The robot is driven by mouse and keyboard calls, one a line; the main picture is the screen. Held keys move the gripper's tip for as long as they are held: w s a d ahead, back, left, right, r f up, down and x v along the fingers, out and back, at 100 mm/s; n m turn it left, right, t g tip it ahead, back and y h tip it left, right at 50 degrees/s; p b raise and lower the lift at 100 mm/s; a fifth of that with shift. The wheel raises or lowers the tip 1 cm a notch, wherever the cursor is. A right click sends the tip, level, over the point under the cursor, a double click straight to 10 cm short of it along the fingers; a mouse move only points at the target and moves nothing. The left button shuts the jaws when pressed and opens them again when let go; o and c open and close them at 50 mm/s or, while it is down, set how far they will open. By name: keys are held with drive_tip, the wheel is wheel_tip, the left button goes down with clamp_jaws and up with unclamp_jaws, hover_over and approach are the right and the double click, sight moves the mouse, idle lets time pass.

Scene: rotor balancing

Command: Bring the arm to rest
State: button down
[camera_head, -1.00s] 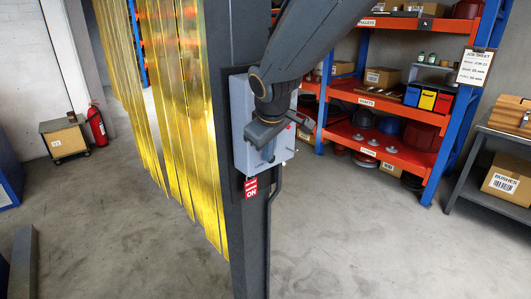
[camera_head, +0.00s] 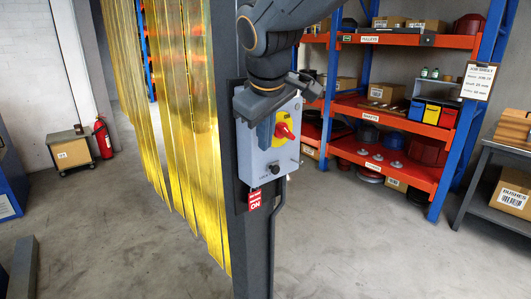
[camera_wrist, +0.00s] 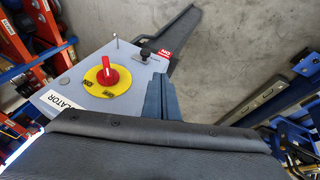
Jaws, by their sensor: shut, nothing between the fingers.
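My arm (camera_head: 280,35) reaches in from the top of the head view to a grey isolator box (camera_head: 285,168) on a dark post. My gripper (camera_head: 264,142) points down in front of the box's left part, its fingers together and empty. In the wrist view the shut fingers (camera_wrist: 163,98) stand beside the box's edge, apart from the red rotary handle (camera_wrist: 107,72). That handle sits on a yellow disc (camera_wrist: 116,86) and also shows right of my gripper in the head view (camera_head: 284,131). Whether the fingers touch the box cannot be told.
A red tag (camera_head: 255,201) hangs below the box. Yellow strip curtains (camera_head: 180,120) hang left of the post (camera_head: 225,150). A blue and orange shelf rack (camera_head: 385,180) and a grey bench (camera_head: 500,147) stand at right. The floor between is clear.

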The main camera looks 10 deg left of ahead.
drive_tip(key=shift+s+r, duration=0.2)
drive_tip(key=shift+r, duration=0.1)
